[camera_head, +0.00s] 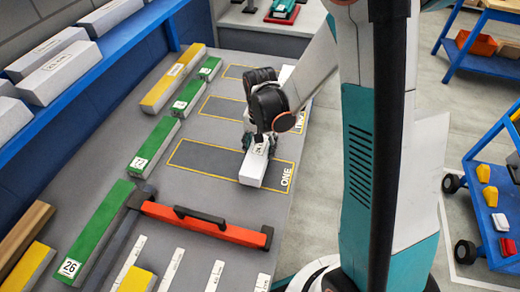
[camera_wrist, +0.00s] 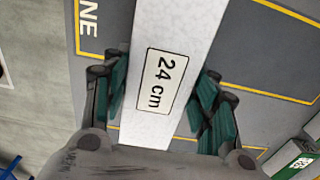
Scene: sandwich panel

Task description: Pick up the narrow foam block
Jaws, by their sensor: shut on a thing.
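A white foam block (camera_head: 253,170) sits under my gripper at the right end of the outlined area marked ONE (camera_head: 210,160). In the wrist view the white block (camera_wrist: 178,25) carries a label reading 24 cm and runs lengthwise between the fingers. My gripper (camera_head: 262,140) is shut on it, with green-padded fingers on both sides of the block in the wrist view (camera_wrist: 165,98). The gripper hides part of the block in the head view. I cannot tell whether the block touches the bench.
Several labelled white blocks (camera_head: 60,72) lie on the blue shelf (camera_head: 90,75) at left. Green (camera_head: 155,147) and yellow (camera_head: 172,78) bars line the grey bench. A red-orange clamp bar (camera_head: 205,225) lies in front. Blue carts (camera_head: 490,210) stand at right.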

